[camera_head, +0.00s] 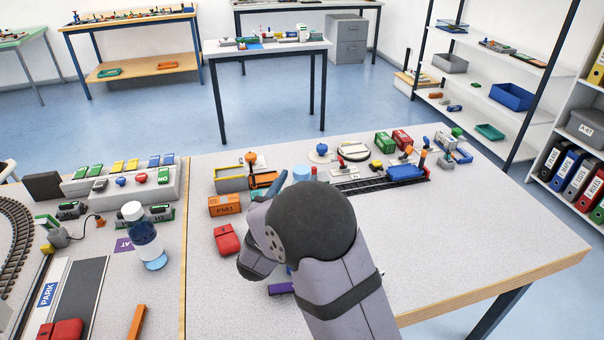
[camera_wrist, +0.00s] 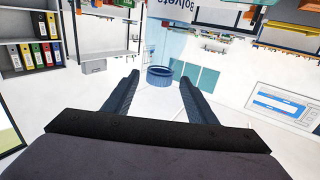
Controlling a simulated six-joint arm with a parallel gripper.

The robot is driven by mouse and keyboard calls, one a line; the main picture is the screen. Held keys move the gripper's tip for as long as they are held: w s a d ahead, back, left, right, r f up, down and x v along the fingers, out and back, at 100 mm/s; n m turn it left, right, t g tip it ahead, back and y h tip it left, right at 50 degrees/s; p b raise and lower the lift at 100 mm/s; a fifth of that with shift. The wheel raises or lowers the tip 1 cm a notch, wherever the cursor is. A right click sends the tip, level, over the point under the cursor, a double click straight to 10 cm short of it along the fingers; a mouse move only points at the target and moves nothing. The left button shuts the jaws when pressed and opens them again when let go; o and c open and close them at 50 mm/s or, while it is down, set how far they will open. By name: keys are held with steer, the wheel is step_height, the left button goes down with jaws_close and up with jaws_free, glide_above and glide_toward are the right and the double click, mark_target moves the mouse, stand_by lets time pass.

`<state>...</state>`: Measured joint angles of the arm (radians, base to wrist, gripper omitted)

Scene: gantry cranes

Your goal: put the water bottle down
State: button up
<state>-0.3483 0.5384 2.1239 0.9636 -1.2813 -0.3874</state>
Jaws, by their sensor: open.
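A bottle (camera_head: 145,238) with a white cap and a dark blue band stands on the left table, with a light blue round base at its foot. I take it for the water bottle. My gripper (camera_head: 254,264) is over the right table, well to the right of the bottle and apart from it. My own wrist largely hides the jaws in the head view. In the wrist view my gripper (camera_wrist: 158,92) has its two dark fingers spread with nothing held between them. A blue round thing (camera_wrist: 160,76) shows beyond the fingertips, apart from them.
A red pouch-like object (camera_head: 227,239), an orange container (camera_head: 224,205) and a light blue cylinder (camera_head: 302,173) are near my wrist. A blue crane model (camera_head: 405,172) stands on a track behind. The right table's front right is clear. A grey road strip (camera_head: 80,290) lies left of the bottle.

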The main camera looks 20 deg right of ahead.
steer(key=shift+v, duration=1.95)
